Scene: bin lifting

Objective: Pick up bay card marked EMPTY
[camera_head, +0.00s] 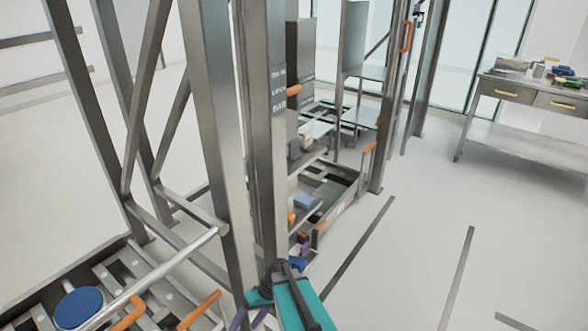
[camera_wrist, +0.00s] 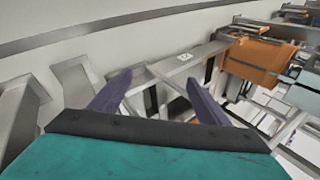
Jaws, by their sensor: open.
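No card with the word EMPTY can be read in either view. In the wrist view, a small pale tag (camera_wrist: 184,57) with a dark mark sits on grey metal beyond my fingertips. Its marking is too small to read, so I cannot tell whether it is the bay card. My gripper (camera_wrist: 158,88) shows two purple fingers spread apart, with nothing between them but the metal frame behind.
Tall steel posts (camera_head: 215,120) and a rack with orange handles fill the middle of the head view. A blue round pad (camera_head: 79,307) lies on a roller frame at lower left. A workbench (camera_head: 520,92) stands at upper right. An orange bin (camera_wrist: 258,55) shows in the wrist view.

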